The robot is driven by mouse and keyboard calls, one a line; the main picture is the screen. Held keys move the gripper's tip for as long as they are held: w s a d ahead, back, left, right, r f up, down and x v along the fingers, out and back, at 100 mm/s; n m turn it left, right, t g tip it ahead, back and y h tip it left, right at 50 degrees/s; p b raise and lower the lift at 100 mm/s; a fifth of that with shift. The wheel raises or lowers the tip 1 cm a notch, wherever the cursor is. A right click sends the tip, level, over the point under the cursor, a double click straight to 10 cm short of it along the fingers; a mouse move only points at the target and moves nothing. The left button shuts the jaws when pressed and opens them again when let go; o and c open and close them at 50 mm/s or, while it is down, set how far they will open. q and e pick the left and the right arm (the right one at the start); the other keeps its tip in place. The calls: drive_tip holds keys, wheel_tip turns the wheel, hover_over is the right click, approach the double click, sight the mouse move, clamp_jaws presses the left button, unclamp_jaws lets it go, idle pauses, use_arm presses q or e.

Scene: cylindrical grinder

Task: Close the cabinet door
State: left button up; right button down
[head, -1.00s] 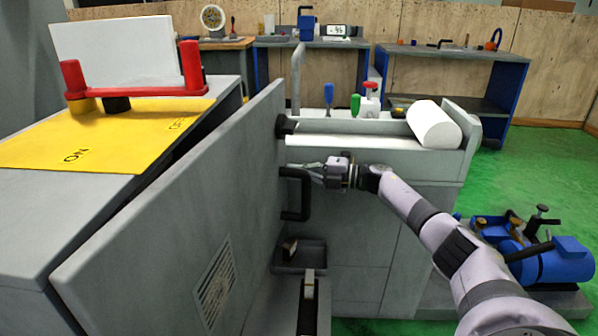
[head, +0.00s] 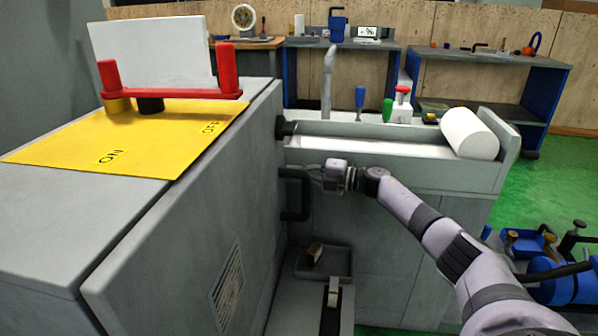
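The grey cabinet door (head: 195,225) stands almost flush against the cabinet (head: 60,230), with a thin dark gap along the top edge. A vent label is on its lower part. The black door handle (head: 297,193) is at the door's far end. My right gripper (head: 318,175) is at the upper part of the handle, touching it or very close to it. Its fingertips are small and partly lost against the handle, so I cannot tell whether they are open or shut. My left gripper is not in view.
A yellow ON/OFF plate (head: 120,150) with a red lever (head: 170,94) tops the cabinet. A grey machine bed with a white cylinder (head: 468,134) stands behind my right arm. A small tray (head: 325,262) is low beside the door.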

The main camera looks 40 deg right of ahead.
drive_tip(key=v, duration=1.2)
